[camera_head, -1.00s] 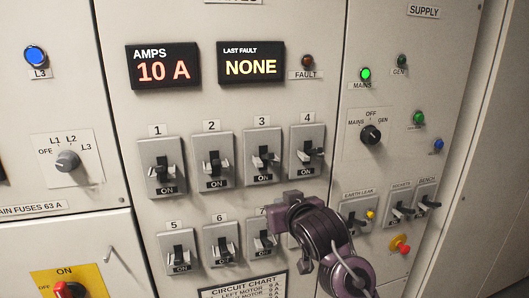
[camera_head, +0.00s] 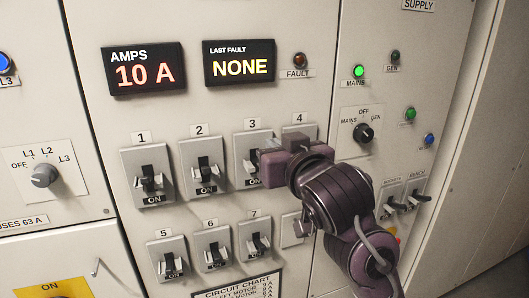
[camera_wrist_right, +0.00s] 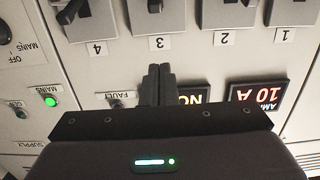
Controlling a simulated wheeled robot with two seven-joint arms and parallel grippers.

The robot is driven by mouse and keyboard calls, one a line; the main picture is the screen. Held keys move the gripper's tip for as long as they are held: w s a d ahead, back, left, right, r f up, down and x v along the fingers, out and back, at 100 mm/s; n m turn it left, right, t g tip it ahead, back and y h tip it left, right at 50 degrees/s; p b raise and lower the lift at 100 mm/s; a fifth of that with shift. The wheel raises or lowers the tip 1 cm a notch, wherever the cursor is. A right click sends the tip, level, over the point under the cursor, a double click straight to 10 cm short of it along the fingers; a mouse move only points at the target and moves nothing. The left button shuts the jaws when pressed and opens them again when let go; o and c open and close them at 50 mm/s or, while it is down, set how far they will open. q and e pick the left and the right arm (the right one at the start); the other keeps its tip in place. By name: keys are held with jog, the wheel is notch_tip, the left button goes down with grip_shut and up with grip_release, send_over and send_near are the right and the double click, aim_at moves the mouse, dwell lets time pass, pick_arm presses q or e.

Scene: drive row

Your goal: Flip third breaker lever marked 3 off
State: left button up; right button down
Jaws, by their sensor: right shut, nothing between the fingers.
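Breaker 3 (camera_head: 242,150) is a grey plate with a dark lever under the label 3, in the upper breaker row. In the head view my right gripper (camera_head: 268,150) covers its right part, so its lever and ON mark are partly hidden. In the upside-down wrist view, breaker 3 (camera_wrist_right: 172,17) is at the top with a dark lever. The right gripper (camera_wrist_right: 159,68) is shut and empty, its fingertips lined up with label 3 and seen just below it. I cannot tell any contact with the lever. My left gripper is not in view.
Breaker 2 (camera_head: 202,172) and breaker 1 (camera_head: 146,176) show ON to the left. Breaker 4 (camera_head: 308,131) is mostly behind my right gripper. Breaker 7 (camera_head: 254,242) is below. The AMPS display (camera_head: 144,70) reads 10 A, and the fault display (camera_head: 239,63) reads NONE.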

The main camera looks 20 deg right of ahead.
jog(key=w+p, duration=0.2)
jog(key=w, duration=0.5)
jog(key=shift+w+f+p, duration=0.15)
jog(key=shift+w+p, duration=0.05)
jog(key=shift+p, duration=0.1)
jog(key=f, duration=0.3)
jog(key=shift+s+a+f, duration=0.1)
jog(key=shift+s+f, duration=0.05)
jog(key=shift+s, duration=0.1)
jog(key=shift+s+f+p, duration=0.3)
jog(key=shift+s+f, duration=0.05)
jog(key=shift+f, duration=0.05)
jog(key=shift+w, duration=0.1)
jog(key=shift+f, duration=0.1)
